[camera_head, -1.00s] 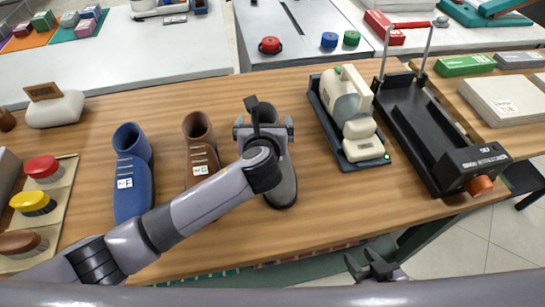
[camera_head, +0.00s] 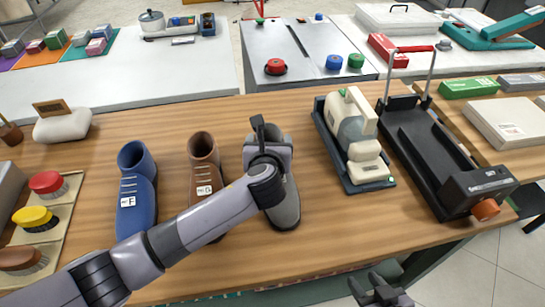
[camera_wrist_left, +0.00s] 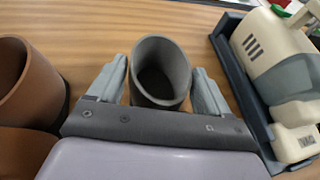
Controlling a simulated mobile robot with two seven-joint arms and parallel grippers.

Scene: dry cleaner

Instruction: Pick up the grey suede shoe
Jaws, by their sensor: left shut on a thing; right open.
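The grey suede shoe (camera_head: 287,207) is on the wooden counter, right of a brown shoe, with its toe toward me. My left gripper (camera_head: 268,148) is at its ankle opening and is shut on it, with my arm crossing in front. In the left wrist view the round grey collar (camera_wrist_left: 161,72) sits between the two fingers, and its opening is empty. The sole is partly hidden, and I cannot tell any gap from the counter. My right gripper (camera_head: 380,292) is open and empty at the bottom edge, in front of the counter.
A brown shoe (camera_head: 203,176) and a blue shoe (camera_head: 136,190) with tags stand to the left. A cream machine on a dark base (camera_head: 352,140) is close on the right, beside a black stand (camera_head: 425,150). Brushes (camera_head: 36,217) lie far left.

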